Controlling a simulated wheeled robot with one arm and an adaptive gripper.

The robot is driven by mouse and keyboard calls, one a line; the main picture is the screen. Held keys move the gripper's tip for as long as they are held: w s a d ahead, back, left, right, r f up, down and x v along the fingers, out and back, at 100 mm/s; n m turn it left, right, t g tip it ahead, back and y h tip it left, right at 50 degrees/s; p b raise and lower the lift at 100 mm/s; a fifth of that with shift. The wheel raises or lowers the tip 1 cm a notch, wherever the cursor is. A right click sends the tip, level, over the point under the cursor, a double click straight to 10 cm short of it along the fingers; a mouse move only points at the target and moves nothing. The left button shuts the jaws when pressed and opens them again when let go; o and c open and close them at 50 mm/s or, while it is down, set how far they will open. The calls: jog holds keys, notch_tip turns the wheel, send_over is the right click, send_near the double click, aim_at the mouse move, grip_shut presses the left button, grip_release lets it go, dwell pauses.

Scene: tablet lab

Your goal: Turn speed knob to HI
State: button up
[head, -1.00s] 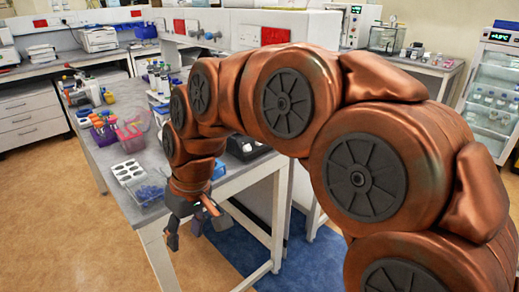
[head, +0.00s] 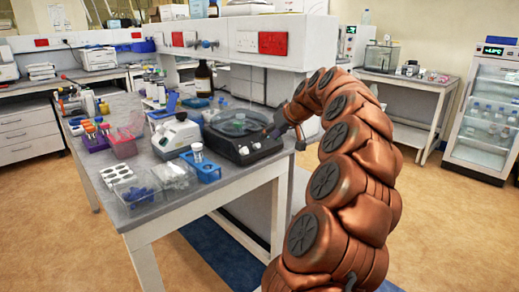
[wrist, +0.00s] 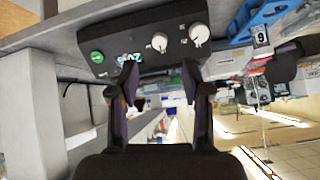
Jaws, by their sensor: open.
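A black bench shaker (head: 226,148) with a round clear-covered top stands near the right edge of the bench. In the wrist view its front panel shows two white knobs, one nearer the middle (wrist: 159,42) and one further right (wrist: 199,34), plus a green button (wrist: 97,57) and a lit display (wrist: 129,58). The panel labels are too small to read, so I cannot tell which knob is speed. My gripper (wrist: 160,78) is open and empty, its fingers pointing toward the panel, apart from both knobs. In the head view my gripper (head: 275,129) is at the shaker's right side.
A blue tube rack (head: 206,168) and a white instrument (head: 177,136) stand left of the shaker. A brown bottle (head: 204,80) stands behind it. A wall unit with red sockets (head: 273,43) rises behind the bench. Floor to the right is clear.

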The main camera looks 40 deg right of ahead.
aim_at(258, 145)
jog(key=shift+p+x, duration=0.3)
jog(key=shift+x, duration=3.55)
jog(key=shift+c, duration=0.3)
grip_shut()
